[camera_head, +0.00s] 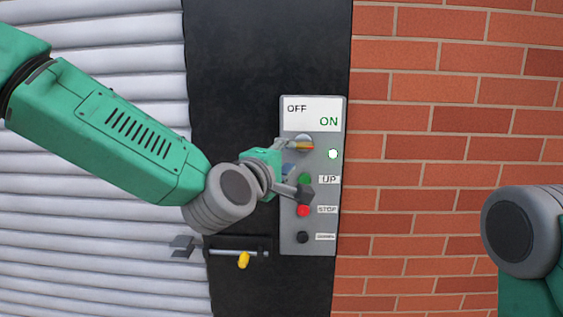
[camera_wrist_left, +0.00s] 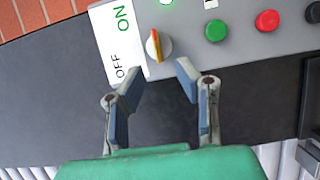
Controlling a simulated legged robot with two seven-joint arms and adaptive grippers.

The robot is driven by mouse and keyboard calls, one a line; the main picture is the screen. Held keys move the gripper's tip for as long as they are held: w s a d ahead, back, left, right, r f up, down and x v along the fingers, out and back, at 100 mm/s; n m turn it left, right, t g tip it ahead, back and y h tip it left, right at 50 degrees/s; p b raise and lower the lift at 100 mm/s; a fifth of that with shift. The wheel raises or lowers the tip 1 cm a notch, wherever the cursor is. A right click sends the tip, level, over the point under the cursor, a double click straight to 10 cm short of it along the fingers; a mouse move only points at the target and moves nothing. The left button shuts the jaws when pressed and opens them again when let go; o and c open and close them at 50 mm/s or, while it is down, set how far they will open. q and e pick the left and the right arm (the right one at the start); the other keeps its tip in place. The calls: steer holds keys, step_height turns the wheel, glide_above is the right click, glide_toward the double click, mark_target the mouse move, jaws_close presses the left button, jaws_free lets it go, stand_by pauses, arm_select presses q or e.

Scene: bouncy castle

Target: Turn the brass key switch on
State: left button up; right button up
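The key switch (camera_head: 302,144) is a round silver knob with a yellow and red bar, below the OFF/ON label (camera_head: 312,113) on a grey control panel (camera_head: 290,236). In the head view its bar lies about level. In the left wrist view the knob (camera_wrist_left: 164,47) sits just beyond the fingertips, near the gap between them. My left gripper (camera_head: 292,168) is at the panel with its fingers (camera_wrist_left: 158,76) spread, and nothing is held between them. Contact with the knob cannot be told. My right gripper is out of view.
A lit indicator (camera_head: 332,154) is right of the knob. Below are a green UP button (camera_head: 305,179), a red STOP button (camera_head: 303,211) and a black button (camera_head: 302,237). A bolt with a yellow handle (camera_head: 244,260) is lower left. A brick wall (camera_head: 430,120) stands right.

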arm_select(q)
steer(key=v, duration=0.2)
steer(key=shift+s+a, duration=0.1)
steer(key=shift+s, duration=0.15)
steer(key=shift+f, duration=0.1)
steer(key=s+a+f+m+g+y+b, duration=0.1)
steer(key=s+a+f+m+g+b, duration=0.2)
steer(key=f, duration=1)
steer(key=s+a+f+m+g+y+b, duration=0.15)
steer(key=s+f, duration=0.35)
steer(key=f, duration=0.8)
steer(key=s+a+f+m+g+b, duration=0.2)
steer(key=s+a+f+m+g, duration=0.15)
steer(key=f, duration=1.05)
steer(key=s+a+f+m+g+y+b, duration=0.1)
steer(key=s+a+f+m+g+b, duration=0.1)
steer(key=s+a+f, duration=0.3)
steer(key=s+a+f+m+g+y+b, duration=0.2)
steer(key=s+a+f, duration=0.3)
steer(key=s+f, duration=0.4)
steer(key=s+a+f+m+g+y+b, duration=0.1)
steer(key=s+a+f+g, duration=0.3)
steer(key=s, duration=0.9)
step_height(320, 180, down, 4)
steer(key=shift+s+a+r+m+b, duration=0.1)
steer(key=shift+s+a+m+b, duration=0.2)
steer(key=shift+a+m+b, duration=0.55)
